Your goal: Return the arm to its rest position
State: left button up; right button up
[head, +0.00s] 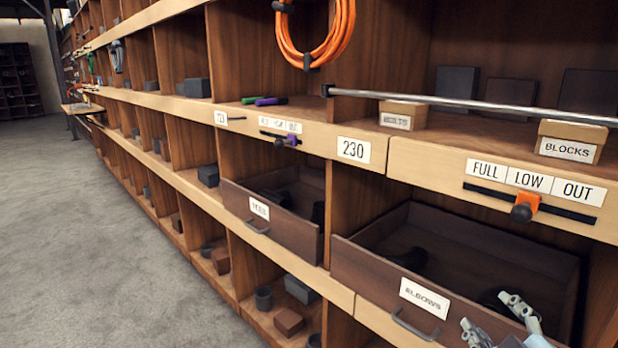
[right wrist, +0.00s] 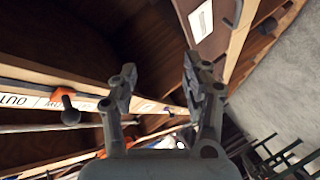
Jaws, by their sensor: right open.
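My right gripper (head: 496,320) is at the bottom right of the head view, in front of the open ELBOWS drawer (head: 352,258). Its two fingers stand apart with nothing between them. In the right wrist view the gripper (right wrist: 160,88) also shows open and empty, with shelving behind it. Black elbow-like parts (head: 410,260) lie in the drawer; the gripper covers part of the drawer's right front. My left gripper is not in view.
A second drawer (head: 285,226) stands open to the left. Above the ELBOWS drawer is a shelf edge with an orange slider (head: 524,207) on a rail. A metal bar (head: 450,102) crosses the upper shelf. The grey floor (head: 100,240) at left is clear.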

jog(key=s+f+m+g+y, duration=0.1)
jog(key=s+f+g, duration=0.3)
jog(key=f, duration=0.7)
jog(key=s+f+m+g, duration=0.1)
jog(key=s+f, duration=0.5)
jog(key=f, duration=0.5)
jog(key=s+f+m+g+y, duration=0.1)
jog(key=s+f+g, duration=0.3)
jog(key=f, duration=0.7)
jog(key=s+f+m+g, duration=0.1)
jog(key=s+f, duration=0.3)
jog(key=s, duration=0.5)
jog(key=s+d+f+m+g, duration=0.1)
jog(key=s+f, duration=0.3)
jog(key=s, duration=0.5)
jog(key=s+d+f+m+g, duration=0.1)
jog(key=s+f+m+g, duration=0.2)
jog(key=s, duration=0.6)
jog(key=shift+s+d+f+y, duration=0.15)
jog(key=shift+f+y, duration=0.15)
jog(key=shift+f, duration=0.25)
